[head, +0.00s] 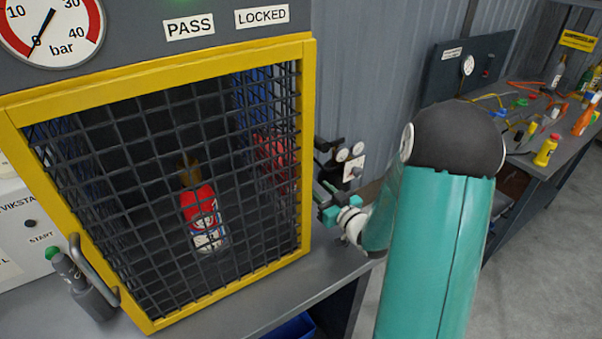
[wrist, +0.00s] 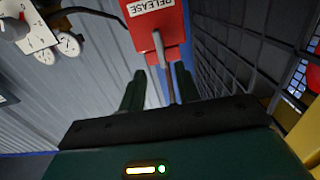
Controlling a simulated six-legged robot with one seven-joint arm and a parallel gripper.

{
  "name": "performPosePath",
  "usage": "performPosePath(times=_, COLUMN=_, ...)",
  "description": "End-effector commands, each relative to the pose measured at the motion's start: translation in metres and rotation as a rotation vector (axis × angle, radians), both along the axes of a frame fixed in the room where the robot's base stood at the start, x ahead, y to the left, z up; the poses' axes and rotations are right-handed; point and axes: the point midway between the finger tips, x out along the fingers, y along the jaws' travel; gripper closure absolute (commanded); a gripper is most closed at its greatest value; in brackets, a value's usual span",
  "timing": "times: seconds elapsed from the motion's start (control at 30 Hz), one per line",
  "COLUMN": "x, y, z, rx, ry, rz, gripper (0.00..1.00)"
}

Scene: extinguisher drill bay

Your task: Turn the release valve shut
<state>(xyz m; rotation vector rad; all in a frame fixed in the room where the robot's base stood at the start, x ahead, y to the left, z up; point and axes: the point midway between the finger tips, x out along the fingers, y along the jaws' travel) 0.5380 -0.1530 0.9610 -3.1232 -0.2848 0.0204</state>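In the head view my gripper (head: 329,205) is beside the cage's right side. The valve cannot be made out clearly there.
A yellow-framed mesh cage (head: 308,130) holds a red extinguisher (head: 200,215). Signs above read PASS (head: 189,26) and LOCKED (head: 261,16). The bar gauge (head: 55,25) needle points near zero. A cluttered bench (head: 555,145) stands at right.

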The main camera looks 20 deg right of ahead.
Motion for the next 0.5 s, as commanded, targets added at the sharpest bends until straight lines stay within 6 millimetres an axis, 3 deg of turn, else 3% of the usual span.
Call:
performPosePath(times=0.17, x=0.016, y=0.015, z=0.009, rx=-0.005, ry=-0.014, rz=0.007, gripper=0.67)
performPosePath(times=0.3, x=0.045, y=0.025, z=0.009, rx=-0.005, ry=-0.015, rz=0.014, gripper=0.67)
performPosePath(times=0.5, x=0.067, y=0.032, z=0.012, rx=-0.005, ry=-0.019, rz=0.016, gripper=0.67)
